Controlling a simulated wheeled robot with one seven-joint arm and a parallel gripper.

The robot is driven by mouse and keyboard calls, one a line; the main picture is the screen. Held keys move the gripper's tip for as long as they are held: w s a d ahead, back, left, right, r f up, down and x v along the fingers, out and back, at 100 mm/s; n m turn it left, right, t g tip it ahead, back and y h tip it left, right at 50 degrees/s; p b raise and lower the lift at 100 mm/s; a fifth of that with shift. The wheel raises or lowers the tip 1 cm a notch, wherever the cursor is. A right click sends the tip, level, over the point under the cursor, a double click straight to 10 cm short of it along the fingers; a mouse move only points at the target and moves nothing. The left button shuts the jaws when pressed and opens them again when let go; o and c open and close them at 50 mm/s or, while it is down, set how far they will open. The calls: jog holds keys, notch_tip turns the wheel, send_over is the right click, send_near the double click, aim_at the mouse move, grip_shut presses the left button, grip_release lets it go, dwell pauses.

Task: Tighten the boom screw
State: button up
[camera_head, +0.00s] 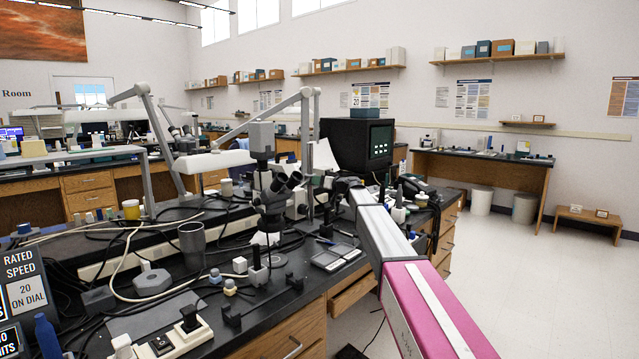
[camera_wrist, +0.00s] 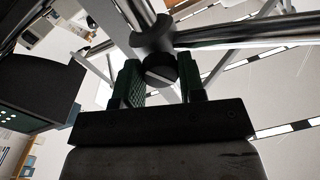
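In the wrist view, the boom screw (camera_wrist: 160,71) is a dark round knob with a pale bar across its face. It sits below a dark joint where metal rods cross, including the boom rod (camera_wrist: 245,32). My gripper (camera_wrist: 161,82) has its two green textured fingers on either side of the knob, with no clear gap showing. In the head view, the microscope (camera_head: 274,192) stands on the black bench beside a grey jointed stand (camera_head: 306,140). My pink and white arm reaches toward it from the lower right; the fingers and screw cannot be made out there.
The black bench is crowded with cables, a grey cup (camera_head: 192,243), a switch box (camera_head: 187,326) and small blocks. A dark box-shaped device (camera_head: 357,146) with a screen stands behind the microscope. Open floor (camera_head: 530,290) lies to the right.

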jog(key=shift+m, duration=0.3)
jog(key=m, duration=1.1)
jog(key=m+t, duration=0.1)
jog(key=m, duration=1)
jog(key=shift+f+t+h, duration=0.15)
jog(key=shift+t+h, duration=0.15)
jog(key=o, duration=0.6)
jog(key=shift+o, duration=0.2)
jog(key=shift+s, duration=0.1)
jog(key=v, duration=1)
jog(key=shift+s+d, duration=0.25)
jog(key=shift+d, duration=0.1)
